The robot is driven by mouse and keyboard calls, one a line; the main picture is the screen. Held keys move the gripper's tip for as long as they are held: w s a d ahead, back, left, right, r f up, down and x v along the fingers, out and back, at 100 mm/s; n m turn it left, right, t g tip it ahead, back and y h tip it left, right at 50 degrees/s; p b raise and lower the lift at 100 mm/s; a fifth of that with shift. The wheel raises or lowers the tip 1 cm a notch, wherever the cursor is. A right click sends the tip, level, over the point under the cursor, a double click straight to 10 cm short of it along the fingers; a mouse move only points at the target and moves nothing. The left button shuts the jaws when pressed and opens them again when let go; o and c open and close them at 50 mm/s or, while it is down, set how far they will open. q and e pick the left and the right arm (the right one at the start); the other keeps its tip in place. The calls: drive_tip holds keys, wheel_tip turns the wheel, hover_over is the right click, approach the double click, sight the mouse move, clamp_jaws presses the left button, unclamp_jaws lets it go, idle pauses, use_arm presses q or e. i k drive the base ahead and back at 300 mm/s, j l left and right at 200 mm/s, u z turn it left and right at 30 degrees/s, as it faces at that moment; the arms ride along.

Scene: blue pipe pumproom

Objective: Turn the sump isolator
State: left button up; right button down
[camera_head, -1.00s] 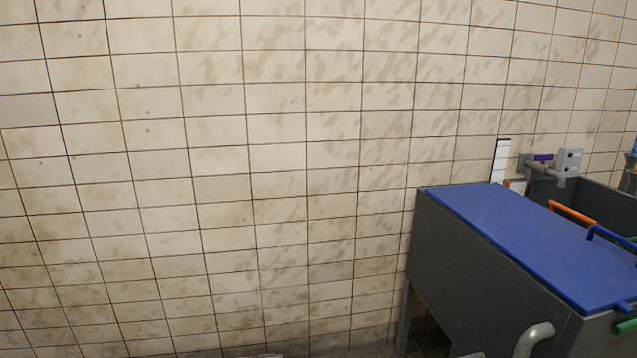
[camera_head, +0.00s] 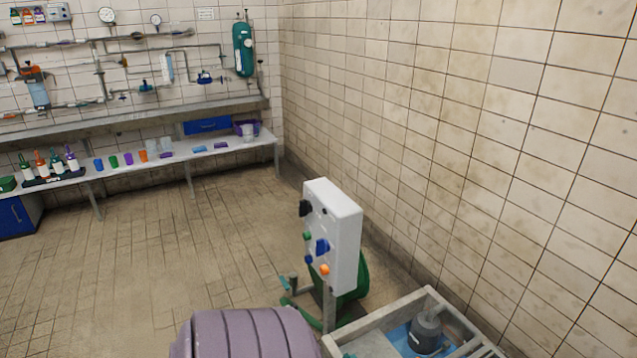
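A white control box (camera_head: 340,236) stands on a post in the lower middle of the head view. Its left-facing front carries a black knob or handle (camera_head: 305,208), a blue rotary handle (camera_head: 322,246), an orange button (camera_head: 324,269) and small green and blue buttons. No label is readable, so I cannot tell which one is the sump isolator. A grey-framed open pit (camera_head: 375,328) with a dark grey pump (camera_head: 426,331) in it lies right of the post. Neither of my grippers shows.
A green round body (camera_head: 350,290) stands behind the post. A ribbed mauve object (camera_head: 245,335) fills the bottom centre. A long bench (camera_head: 130,172) with bottles and cups runs along the back wall under pipework. The tiled floor (camera_head: 150,260) at left is open.

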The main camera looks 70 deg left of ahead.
sight(305, 207)
drive_tip(key=k+u, duration=0.15)
drive_tip(key=u, duration=2.15)
drive_tip(key=i+j+z, duration=0.1)
drive_tip(key=i+z, duration=0.2)
drive_tip(key=i, duration=0.1)
